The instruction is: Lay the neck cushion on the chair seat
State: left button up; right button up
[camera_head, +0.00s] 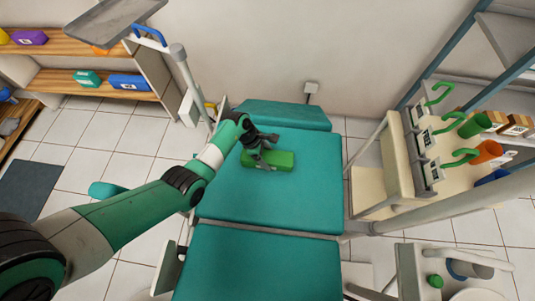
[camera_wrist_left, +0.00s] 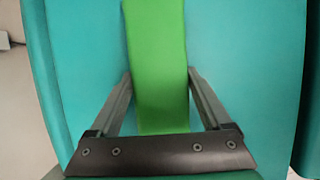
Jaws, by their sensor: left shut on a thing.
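The neck cushion (camera_head: 283,160) is a bright green block over the upper teal section of the chair (camera_head: 310,190). My left gripper (camera_head: 264,158) reaches it from the left and is shut on it. In the left wrist view the cushion (camera_wrist_left: 158,60) lies between the two grey fingers (camera_wrist_left: 158,100), with teal padding behind it. I cannot tell whether the cushion touches the padding. A lower teal section of the chair (camera_head: 255,265) lies nearer the front. My right gripper is not in view.
A rack with green hooks and cups (camera_head: 475,125) stands on the right. A grey tray on a pole (camera_head: 115,20) is at the upper left. Wooden shelves (camera_head: 85,85) hold several coloured boxes. The chair padding around the cushion is clear.

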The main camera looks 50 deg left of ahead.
pick_arm(q)
jog(key=shift+w, duration=0.1)
jog(key=o, duration=1.3)
jog(key=shift+c, duration=0.2)
jog(key=p+v, duration=0.8)
jog(key=v, duration=0.4)
jog(key=shift+r, duration=0.2)
